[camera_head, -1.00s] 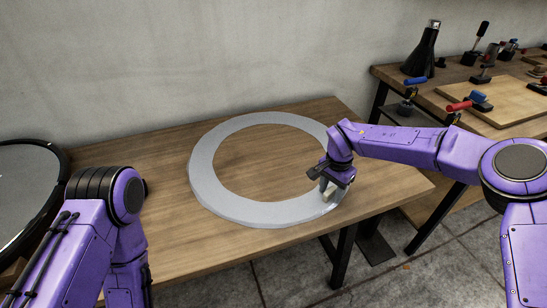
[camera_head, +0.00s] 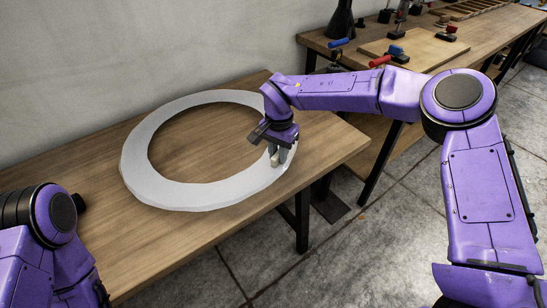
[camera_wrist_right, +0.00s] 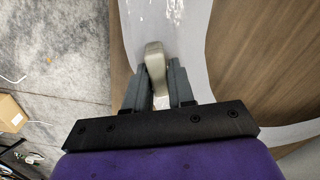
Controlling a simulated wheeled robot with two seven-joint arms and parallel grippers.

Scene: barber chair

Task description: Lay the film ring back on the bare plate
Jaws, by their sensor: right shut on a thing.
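The film ring (camera_head: 180,196) is a wide, flat, pale grey ring over the wooden table. I cannot tell whether it rests on the wood or sits slightly above it. My right gripper (camera_head: 279,157) is at the ring's right front edge, shut on a small beige block (camera_wrist_right: 155,65). In the right wrist view the block stands against the pale ring band (camera_wrist_right: 165,18), between the two grey fingers, and looks like a grip on the ring. My left arm enters at lower left; its gripper does not show clearly. The bare plate is not in view now.
The wooden table (camera_head: 170,250) has bare wood left of and in front of the ring. A wall stands behind. A second bench (camera_head: 470,45) with clamps and a board (camera_head: 415,52) is at the back right. Concrete floor (camera_head: 385,250) lies beyond the table's right edge.

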